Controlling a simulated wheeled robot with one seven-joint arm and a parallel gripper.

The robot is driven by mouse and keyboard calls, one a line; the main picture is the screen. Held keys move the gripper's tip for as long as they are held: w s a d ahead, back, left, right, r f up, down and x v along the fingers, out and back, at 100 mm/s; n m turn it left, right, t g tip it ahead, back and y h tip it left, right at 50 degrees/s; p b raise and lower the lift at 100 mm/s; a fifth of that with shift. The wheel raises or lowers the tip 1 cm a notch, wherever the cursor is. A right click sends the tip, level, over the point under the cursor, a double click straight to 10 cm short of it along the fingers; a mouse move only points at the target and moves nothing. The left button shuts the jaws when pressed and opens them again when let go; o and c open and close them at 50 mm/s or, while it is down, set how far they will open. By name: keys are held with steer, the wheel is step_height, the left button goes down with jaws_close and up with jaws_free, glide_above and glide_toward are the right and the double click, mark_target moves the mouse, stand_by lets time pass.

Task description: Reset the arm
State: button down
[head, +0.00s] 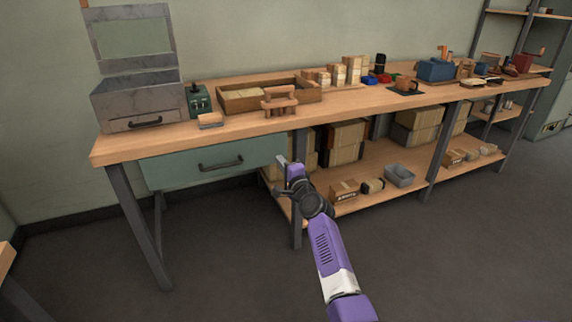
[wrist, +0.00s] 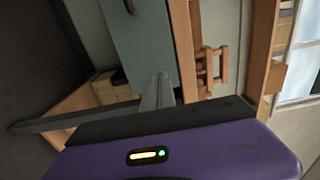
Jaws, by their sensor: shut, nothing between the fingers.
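My gripper (head: 283,161) is at the end of my purple and white arm, in front of the workbench, just below the front edge of its top and at the right end of the green drawer (head: 188,168). The fingers are shut and hold nothing. In the wrist view the closed fingers (wrist: 163,82) point toward the drawer front (wrist: 140,45) and the bench edge. I cannot tell whether they touch the bench.
The wooden bench top (head: 150,146) carries a grey box with a raised lid (head: 128,95), a wooden tray (head: 233,103), a small wooden stand (head: 280,100) and several small items. The lower shelf (head: 345,203) holds cartons and a grey bin (head: 399,176). The floor in front is clear.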

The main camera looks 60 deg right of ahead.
steer(key=shift+p+v, duration=0.35)
steer(key=shift+v, duration=1.4)
step_height(320, 180, up, 4)
steer(key=s+n+h, duration=0.2)
steer(key=n, duration=0.1)
steer(key=s+a+f+n+t+y, duration=0.1)
steer(key=s+a+f+n+y, duration=0.1)
steer(key=s+a+n, duration=0.9)
steer(key=s+a+f+n+t+y, duration=0.25)
steer(key=s+a+n, duration=0.2)
steer(key=a, duration=1.15)
steer(key=s+a+n+g+y, duration=0.4)
steer(key=s+a+n+y, duration=0.3)
steer(key=s+a, duration=1.25)
step_height(320, 180, up, 21)
steer(key=s+d+p, duration=0.1)
steer(key=p, duration=1.9)
steer(key=shift+s+d+f+m, duration=0.2)
steer(key=shift+s+d+m, duration=0.05)
steer(key=shift+s+m, duration=0.1)
